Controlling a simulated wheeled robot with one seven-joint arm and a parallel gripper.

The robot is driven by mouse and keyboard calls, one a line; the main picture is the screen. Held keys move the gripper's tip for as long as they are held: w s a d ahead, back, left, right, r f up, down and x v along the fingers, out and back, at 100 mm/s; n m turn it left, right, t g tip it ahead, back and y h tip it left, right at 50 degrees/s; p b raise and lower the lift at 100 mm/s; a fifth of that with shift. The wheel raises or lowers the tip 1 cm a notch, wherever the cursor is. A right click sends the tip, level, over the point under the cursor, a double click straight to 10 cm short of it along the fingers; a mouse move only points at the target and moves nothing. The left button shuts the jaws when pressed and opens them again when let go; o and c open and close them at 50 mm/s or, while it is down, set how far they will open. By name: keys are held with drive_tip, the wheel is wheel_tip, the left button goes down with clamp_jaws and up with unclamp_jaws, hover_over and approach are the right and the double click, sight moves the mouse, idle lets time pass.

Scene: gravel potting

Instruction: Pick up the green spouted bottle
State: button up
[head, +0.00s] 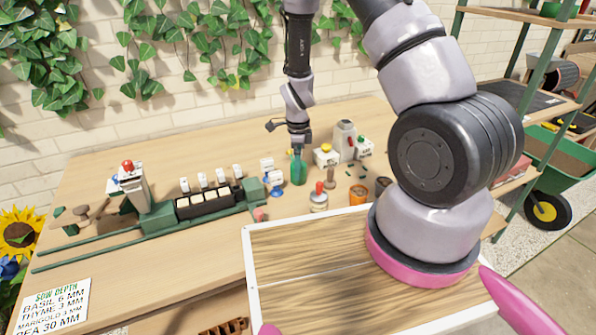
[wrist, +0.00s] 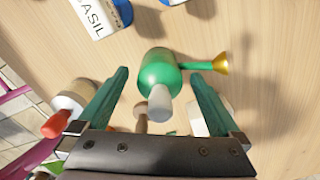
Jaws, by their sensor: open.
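The green spouted bottle (head: 298,170) stands on the wooden bench, below my gripper (head: 297,147) in the head view. In the wrist view the green bottle (wrist: 160,70) has a pale grey cap and a side spout with a brass-coloured tip pointing right. My gripper (wrist: 160,78) is open, with one green finger on each side of the bottle's outline. The spout passes just beyond the right fingertip. I see no finger clearly touching the bottle, and cannot tell how deep it sits between them.
A red-topped jar (head: 319,198) stands close by, and also shows at the wrist view's left (wrist: 72,108). Blue-based labelled holders (head: 276,182) are left of the bottle, with a black seed tray (head: 208,204) further left. An orange pot (head: 358,193) is to the right.

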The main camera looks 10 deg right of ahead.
drive_tip(key=shift+c, duration=0.3)
clamp_jaws()
drive_tip(key=shift+r, duration=0.1)
wheel_tip(320, 180, up, 10)
drive_tip(key=shift+f, duration=0.1)
